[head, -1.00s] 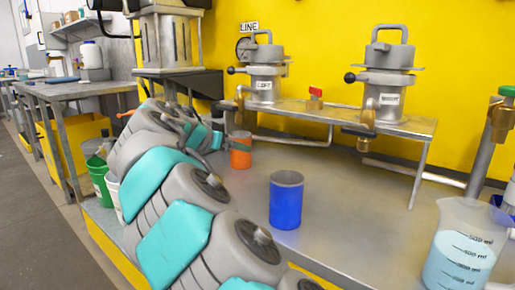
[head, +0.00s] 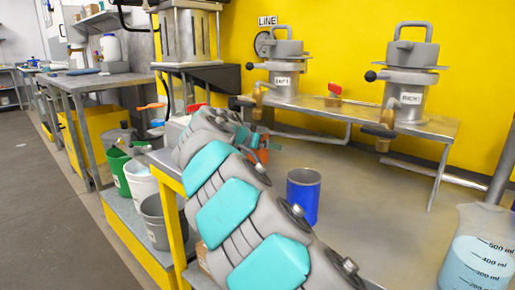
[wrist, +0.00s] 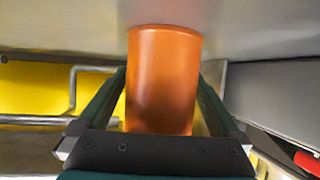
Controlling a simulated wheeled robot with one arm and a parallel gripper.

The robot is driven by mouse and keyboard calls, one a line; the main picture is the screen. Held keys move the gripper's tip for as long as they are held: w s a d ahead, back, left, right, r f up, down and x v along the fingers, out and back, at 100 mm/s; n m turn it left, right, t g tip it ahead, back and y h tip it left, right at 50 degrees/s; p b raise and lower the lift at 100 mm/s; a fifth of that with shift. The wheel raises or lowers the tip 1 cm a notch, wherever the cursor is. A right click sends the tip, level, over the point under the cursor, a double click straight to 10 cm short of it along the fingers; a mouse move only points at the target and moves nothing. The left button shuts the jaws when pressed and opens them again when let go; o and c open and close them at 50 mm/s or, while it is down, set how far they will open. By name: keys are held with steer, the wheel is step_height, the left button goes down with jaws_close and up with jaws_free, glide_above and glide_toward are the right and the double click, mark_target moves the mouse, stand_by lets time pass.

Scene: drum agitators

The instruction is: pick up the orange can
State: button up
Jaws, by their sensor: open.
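The orange can (head: 262,155) stands on the grey bench top, mostly hidden behind my arm in the head view. In the wrist view the orange can (wrist: 163,85) fills the middle of the picture. My gripper (wrist: 161,75) is open, with one dark green finger on each side of the can. The can sits between the fingers; I cannot tell whether either finger touches it. In the head view my gripper (head: 260,141) shows only as a small dark part at the can.
A blue can (head: 303,195) stands on the bench right of my arm. A beaker of pale blue liquid (head: 480,255) is at the right. A raised metal stand (head: 345,112) carries two grey agitator units behind. Buckets (head: 140,180) stand lower left. A red object (wrist: 308,162) shows lower right in the wrist view.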

steer(key=c, duration=1.5)
